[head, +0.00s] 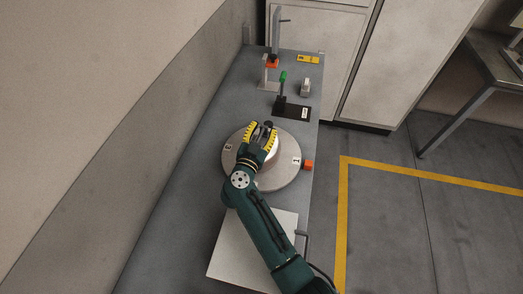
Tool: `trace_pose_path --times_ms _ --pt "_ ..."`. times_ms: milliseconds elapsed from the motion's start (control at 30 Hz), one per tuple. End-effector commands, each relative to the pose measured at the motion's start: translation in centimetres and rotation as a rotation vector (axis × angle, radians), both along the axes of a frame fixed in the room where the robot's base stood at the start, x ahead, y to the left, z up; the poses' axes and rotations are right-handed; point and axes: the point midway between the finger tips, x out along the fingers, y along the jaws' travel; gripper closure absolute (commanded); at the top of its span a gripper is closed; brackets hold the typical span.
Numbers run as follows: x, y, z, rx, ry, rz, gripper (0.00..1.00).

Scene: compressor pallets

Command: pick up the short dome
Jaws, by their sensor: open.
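My gripper (261,134) is over the round grey disc (286,179) on the bench, with its yellow-and-black striped fingers spread apart. A pale rounded body (274,158) shows partly under the gripper on the disc; it may be the short dome, but my gripper and wrist hide most of it. Small dark parts show between and just beyond the fingers, too small to identify. I cannot tell whether the fingers touch anything.
A small orange block (308,165) sits at the disc's right edge. Beyond the disc stand a green-handled lever (282,80) on a black plate (294,112) and a small grey part (305,87). A white plate (226,251) lies nearer. A wall runs along the left.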

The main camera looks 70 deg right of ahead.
Motion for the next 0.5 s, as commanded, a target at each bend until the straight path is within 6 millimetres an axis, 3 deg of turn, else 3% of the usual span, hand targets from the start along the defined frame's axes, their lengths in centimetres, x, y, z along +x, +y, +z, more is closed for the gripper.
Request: trace_pose_path --times_ms 267,500 --pt "0.05 -0.58 0.0 0.001 0.001 0.001 0.55" --pt "0.04 -0.55 0.0 0.001 0.001 0.001 0.98"
